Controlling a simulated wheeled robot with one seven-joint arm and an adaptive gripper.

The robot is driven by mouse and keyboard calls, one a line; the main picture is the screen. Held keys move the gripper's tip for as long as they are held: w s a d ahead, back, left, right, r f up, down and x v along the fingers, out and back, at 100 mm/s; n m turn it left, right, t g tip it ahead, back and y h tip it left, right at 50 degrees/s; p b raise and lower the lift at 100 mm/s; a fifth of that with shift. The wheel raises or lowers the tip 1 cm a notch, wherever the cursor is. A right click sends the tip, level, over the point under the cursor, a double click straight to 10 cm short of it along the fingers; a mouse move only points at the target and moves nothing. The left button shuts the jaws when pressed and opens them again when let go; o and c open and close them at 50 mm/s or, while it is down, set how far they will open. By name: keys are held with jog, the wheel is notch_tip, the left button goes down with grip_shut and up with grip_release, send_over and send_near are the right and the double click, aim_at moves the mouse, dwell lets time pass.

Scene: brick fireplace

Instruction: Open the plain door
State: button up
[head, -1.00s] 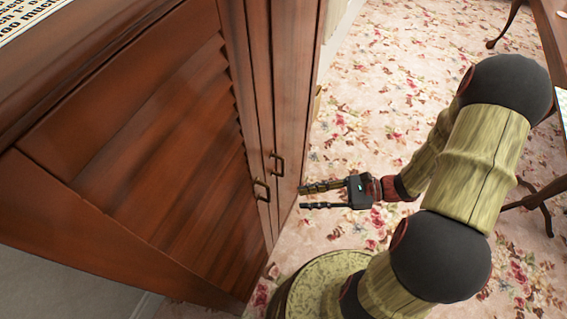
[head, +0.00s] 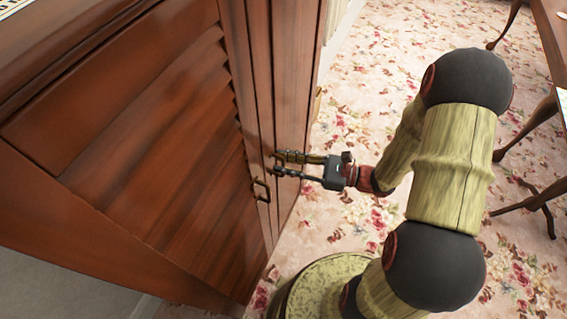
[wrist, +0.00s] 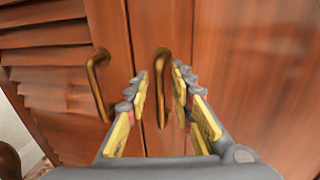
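The plain door (head: 297,80) is smooth reddish-brown wood, at the right of the cabinet front. It also fills the right of the wrist view (wrist: 250,75) and looks closed. Its upright bronze handle (wrist: 162,85) is near the door's left edge. My gripper (head: 277,163) is at this handle, which is mostly hidden by the fingers in the head view. In the wrist view my gripper (wrist: 160,76) is open, with one finger on each side of the handle. Gaps show between the handle and the fingers; I see no clear contact.
A louvered door (head: 170,140) is left of the plain door, with its own bronze handle (head: 260,190) close to my fingers. Floral carpet (head: 380,60) lies open to the right of the cabinet. Dark wooden table legs (head: 540,120) stand at the far right.

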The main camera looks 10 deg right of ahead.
jog(key=shift+w+a, duration=0.1)
jog(key=shift+a, duration=0.2)
jog(key=shift+c, duration=0.2)
grip_shut()
jog(key=shift+w+r, duration=0.1)
jog(key=shift+r, duration=0.1)
dwell(0.5)
